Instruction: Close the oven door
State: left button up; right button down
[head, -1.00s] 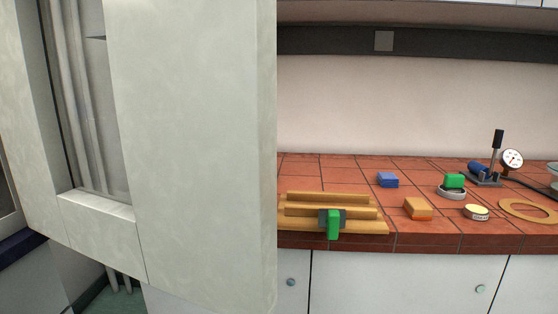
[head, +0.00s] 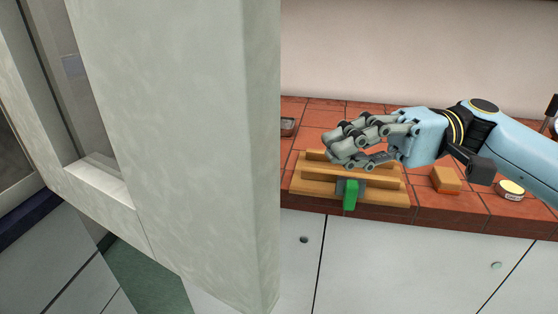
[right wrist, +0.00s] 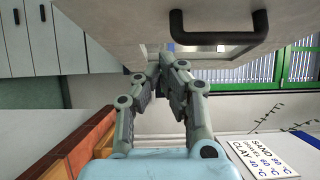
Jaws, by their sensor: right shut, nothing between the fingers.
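The oven door (head: 175,120) is a large pale grey slab that stands open across the left of the head view, with a window set in it at the far left. In the right wrist view the pale door (right wrist: 115,22) crosses the top, with a black bar handle (right wrist: 218,40) on it. My right gripper (head: 338,152) is shut and empty, to the right of the door's edge and above the tiled bench. In the wrist view its fingers (right wrist: 160,68) meet below and left of the handle, apart from it. My left gripper is out of view.
On the red tiled bench (head: 460,212) lies a stepped wooden block (head: 385,198) with a green piece (head: 350,196) at its front. An orange block (head: 446,180) and a round tin (head: 510,190) lie to the right. White cupboards (head: 400,258) stand below.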

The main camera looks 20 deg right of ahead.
aim_at(277, 176)
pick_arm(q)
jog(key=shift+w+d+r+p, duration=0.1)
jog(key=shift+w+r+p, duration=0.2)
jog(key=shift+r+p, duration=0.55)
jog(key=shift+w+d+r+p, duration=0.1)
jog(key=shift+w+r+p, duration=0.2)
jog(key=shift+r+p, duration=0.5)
pick_arm(e)
jog(key=shift+s+a, duration=0.3)
jog(key=shift+a, duration=1.35)
jog(key=shift+s+a, duration=0.3)
jog(key=shift+a, duration=1.3)
jog(key=shift+s+a, duration=0.3)
jog(key=shift+a, duration=1.35)
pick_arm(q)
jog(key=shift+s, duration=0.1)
